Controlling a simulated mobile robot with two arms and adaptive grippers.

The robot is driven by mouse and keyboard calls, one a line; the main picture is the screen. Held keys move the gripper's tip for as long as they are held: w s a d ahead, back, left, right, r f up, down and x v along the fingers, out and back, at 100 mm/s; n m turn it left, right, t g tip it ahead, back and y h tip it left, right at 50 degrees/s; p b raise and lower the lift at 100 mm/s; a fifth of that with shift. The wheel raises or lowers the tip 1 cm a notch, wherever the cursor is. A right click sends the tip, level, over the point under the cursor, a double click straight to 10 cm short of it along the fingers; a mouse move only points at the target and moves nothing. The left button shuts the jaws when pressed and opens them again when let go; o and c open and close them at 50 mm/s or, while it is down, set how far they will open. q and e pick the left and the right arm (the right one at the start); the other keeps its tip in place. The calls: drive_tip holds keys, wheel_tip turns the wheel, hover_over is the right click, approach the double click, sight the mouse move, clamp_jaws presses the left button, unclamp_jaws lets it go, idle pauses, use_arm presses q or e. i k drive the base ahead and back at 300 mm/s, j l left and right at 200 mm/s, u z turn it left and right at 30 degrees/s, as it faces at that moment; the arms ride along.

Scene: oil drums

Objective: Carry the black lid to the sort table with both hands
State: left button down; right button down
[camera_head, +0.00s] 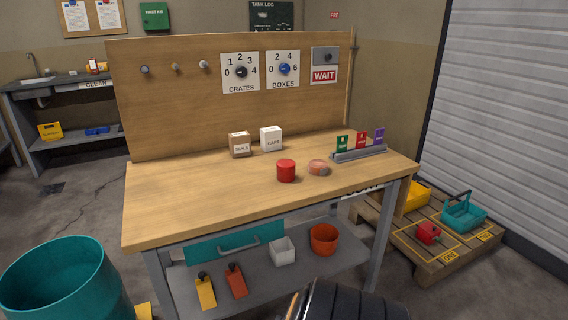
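The sort table (190,205) is a wooden-topped workbench with grey legs and a lower shelf. It stands in the middle of the head view, and a partly covered sign hangs at its right edge. I cannot make out a black lid for certain. A dark ribbed shape (352,302) with a tan edge is cut off by the bottom of the view, in front of the table; I cannot tell what it is. Neither of my grippers is in view.
A red can (286,171), a pinkish round item (319,168), two small boxes (240,145) (271,139) and a card rack (359,153) stand on the table. Its front left is clear. A teal drum (70,285) stands left; a loaded pallet (432,262) lies right.

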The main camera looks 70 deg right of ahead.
sight(204, 186)
drive_tip(key=k+z, duration=0.25)
drive_tip(key=z, duration=0.15)
drive_tip(key=k+l+z, duration=0.1)
drive_tip(key=z, duration=0.3)
drive_tip(key=k+l, duration=0.05)
drive_tip(key=k, duration=0.05)
